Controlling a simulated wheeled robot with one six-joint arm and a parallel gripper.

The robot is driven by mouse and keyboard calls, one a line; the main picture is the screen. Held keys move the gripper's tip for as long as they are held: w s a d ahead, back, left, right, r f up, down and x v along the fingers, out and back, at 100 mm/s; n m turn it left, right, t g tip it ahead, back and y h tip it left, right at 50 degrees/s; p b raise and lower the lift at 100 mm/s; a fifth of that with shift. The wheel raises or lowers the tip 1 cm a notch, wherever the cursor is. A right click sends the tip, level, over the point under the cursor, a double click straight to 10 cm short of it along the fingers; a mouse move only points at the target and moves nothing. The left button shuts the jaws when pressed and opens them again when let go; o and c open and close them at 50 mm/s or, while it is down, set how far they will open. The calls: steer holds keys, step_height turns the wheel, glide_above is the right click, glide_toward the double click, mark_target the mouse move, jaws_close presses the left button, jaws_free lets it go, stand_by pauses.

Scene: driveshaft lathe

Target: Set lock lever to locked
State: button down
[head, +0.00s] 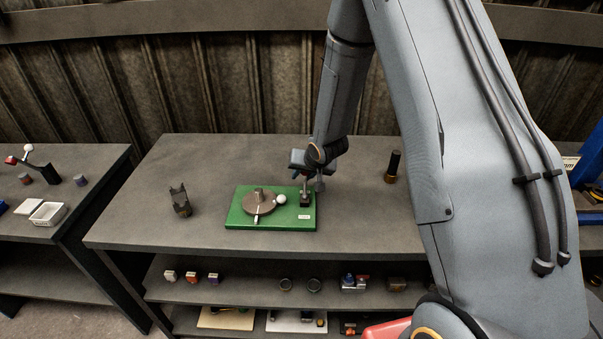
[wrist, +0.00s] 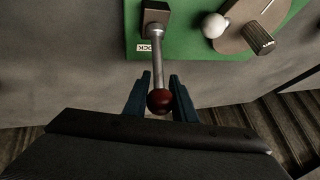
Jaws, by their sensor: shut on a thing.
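The lock lever (wrist: 157,60) is a metal rod with a dark red ball knob (wrist: 159,101), rising from a dark block (wrist: 155,14) on the green base plate (wrist: 178,44). In the wrist view the knob end lies between the two fingers of my gripper (wrist: 160,98), which is shut on the lever. In the head view my gripper (head: 306,172) is over the right end of the green plate (head: 240,218), and the dark lever block (head: 304,200) shows below it. A label reading "LOCK" (wrist: 148,46) is beside the block, partly covered by the rod.
On the plate are a brown disc (head: 260,204) and a white ball (head: 281,199), left of the lever. A dark forked part (head: 180,202) stands left on the table (head: 130,228), and a dark cylinder (head: 393,166) stands right. Open tabletop surrounds the plate.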

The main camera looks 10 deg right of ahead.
steer(key=c, duration=1.5)
jaws_free()
steer(key=shift+f, duration=0.1)
steer(key=shift+o, duration=0.2)
steer(key=a+b+v, duration=0.1)
steer(key=v, duration=0.6)
steer(key=shift+s+d+r+b, duration=0.25)
steer(key=shift+d+r+b, duration=0.1)
steer(key=shift+d, duration=0.15)
